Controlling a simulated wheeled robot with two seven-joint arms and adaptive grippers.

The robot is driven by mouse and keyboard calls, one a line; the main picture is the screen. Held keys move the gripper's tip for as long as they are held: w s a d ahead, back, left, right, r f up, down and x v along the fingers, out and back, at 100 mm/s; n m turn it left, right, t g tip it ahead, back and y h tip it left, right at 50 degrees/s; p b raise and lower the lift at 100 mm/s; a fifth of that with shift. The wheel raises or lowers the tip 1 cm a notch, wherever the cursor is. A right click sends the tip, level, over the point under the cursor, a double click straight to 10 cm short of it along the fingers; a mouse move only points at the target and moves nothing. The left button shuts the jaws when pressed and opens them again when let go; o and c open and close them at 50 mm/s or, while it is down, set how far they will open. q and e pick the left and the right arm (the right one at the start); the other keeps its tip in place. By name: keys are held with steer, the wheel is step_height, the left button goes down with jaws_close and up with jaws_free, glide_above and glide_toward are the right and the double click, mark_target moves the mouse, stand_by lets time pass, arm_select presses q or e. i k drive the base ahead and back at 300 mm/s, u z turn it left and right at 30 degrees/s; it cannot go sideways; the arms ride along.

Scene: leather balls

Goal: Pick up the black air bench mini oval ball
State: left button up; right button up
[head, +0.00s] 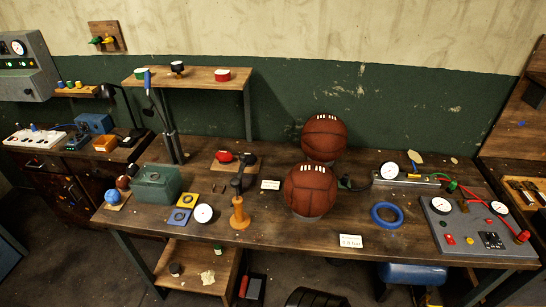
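I cannot say for sure which thing is the black air bench mini oval ball. A small dark rounded thing (247,158) lies beside a small red rounded thing (224,157) on a board on the workbench (340,217). Another small dark thing (177,67) sits on the raised shelf (196,79), between a green one and a red one. A small dark brown ball (123,182) is at the bench's left end, above a blue ball (112,196). Neither of my grippers shows in the head view.
Two large brown leather balls (310,190) (324,137) stand mid-bench. An orange wooden piece (239,213), a blue ring (386,215), a green box (156,184) and a gauge panel (475,225) are around them. The bench front left of the white label (351,241) is fairly clear.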

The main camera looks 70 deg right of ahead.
mark_target(251, 159)
steer(key=z, duration=2)
